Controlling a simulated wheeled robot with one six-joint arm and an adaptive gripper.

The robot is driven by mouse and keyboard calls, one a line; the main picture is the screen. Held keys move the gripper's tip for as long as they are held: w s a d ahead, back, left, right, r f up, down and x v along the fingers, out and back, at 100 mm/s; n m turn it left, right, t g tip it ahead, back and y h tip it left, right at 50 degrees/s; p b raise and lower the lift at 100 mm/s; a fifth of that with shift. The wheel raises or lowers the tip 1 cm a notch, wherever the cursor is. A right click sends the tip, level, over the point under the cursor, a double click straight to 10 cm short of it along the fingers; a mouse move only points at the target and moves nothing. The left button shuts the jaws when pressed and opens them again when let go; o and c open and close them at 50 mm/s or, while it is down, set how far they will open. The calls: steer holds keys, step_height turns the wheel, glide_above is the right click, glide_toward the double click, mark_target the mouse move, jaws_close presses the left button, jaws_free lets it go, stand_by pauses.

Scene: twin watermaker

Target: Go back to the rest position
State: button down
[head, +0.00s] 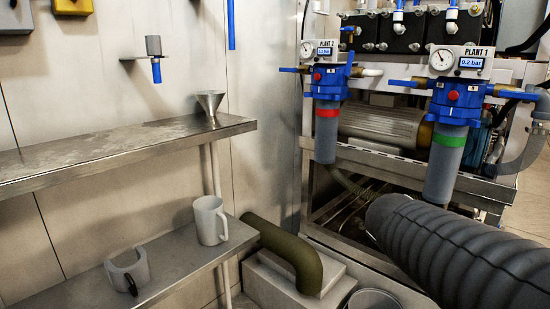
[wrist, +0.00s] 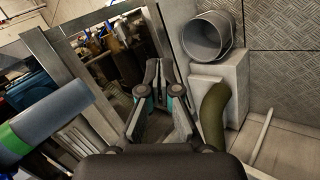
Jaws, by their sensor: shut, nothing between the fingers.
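My gripper (wrist: 158,76) shows in the wrist view with its two dark fingers close together, shut and empty. It points toward the floor and the lower frame of the watermaker, touching nothing that I can see. The gripper is out of sight in the head view. Plant 1's filter housing (head: 447,155), with a green band, hangs at the right of the head view; it also shows at the left of the wrist view (wrist: 55,115). Plant 2's housing (head: 326,140), with a red band, hangs to its left.
A grey bucket (wrist: 207,40) stands beside an olive pipe elbow (wrist: 214,115). A metal frame (wrist: 55,55) lies left of my gripper. In the head view, a funnel (head: 209,105) stands on the upper shelf (head: 110,150); a jug (head: 208,222) and a grey clip (head: 127,270) are below.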

steer(key=s+a+f+m+y+p, duration=0.2)
steer(key=s+a+m+y, duration=0.3)
steer(key=s+a, duration=0.6)
steer(key=shift+s+a+y+p, duration=0.15)
steer(key=shift+a+y+p, duration=0.55)
steer(key=shift+a+y, duration=0.25)
steer(key=c, duration=1.6)
jaws_free()
steer(key=shift+s+r+t+p, duration=0.25)
steer(key=shift+s+r, duration=0.05)
steer(key=shift+r, duration=0.25)
steer(key=shift+s+r+t+p, duration=0.25)
steer(key=shift+s+r, duration=0.05)
steer(key=shift+r, duration=0.25)
steer(key=shift+c, duration=0.2)
steer(key=o, duration=0.4)
steer(key=shift+a, duration=0.25)
steer(key=shift+o, duration=0.4)
steer(key=shift+w+a+f+n+g+y, duration=0.25)
steer(key=shift+w+a+f+n+g, duration=0.2)
steer(key=shift+w+a+f, duration=0.45)
steer(key=m+t+h+b, duration=0.2)
steer(key=m+t+h, duration=0.7)
steer(key=m+h, duration=0.35)
glide_toward(350, 57)
steer(key=shift+n, duration=0.4)
steer(key=p+x, duration=0.3)
steer(key=x, duration=0.7)
steer(key=shift+w+d+p, duration=0.2)
steer(key=shift+p, duration=0.15)
